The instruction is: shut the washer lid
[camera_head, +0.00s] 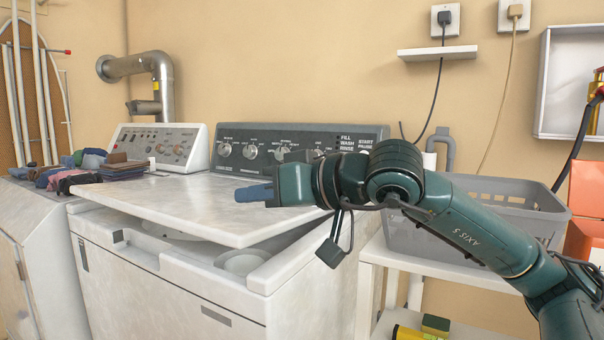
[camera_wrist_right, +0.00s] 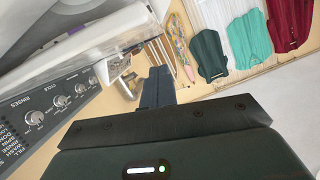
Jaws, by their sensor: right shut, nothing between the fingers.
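The washer lid (camera_head: 180,200) is a pale marbled slab on the white washer (camera_head: 170,290) in the head view. It lies nearly flat, with its front edge raised above the washer's top, so a gap shows part of the tub opening (camera_head: 242,262). My right gripper (camera_head: 254,193) is over the right part of the lid, its blue fingers together and empty, pointing left. I cannot tell whether it touches the lid. Its closed fingers also show in the right wrist view (camera_wrist_right: 157,86). My left gripper is not in view.
The washer's control panel (camera_head: 300,144) stands behind the lid. Folded cloths (camera_head: 90,168) lie on the machine at the left. A grey basket (camera_head: 480,200) sits on a white cart at the right, behind my right arm. A metal duct (camera_head: 160,75) is on the wall.

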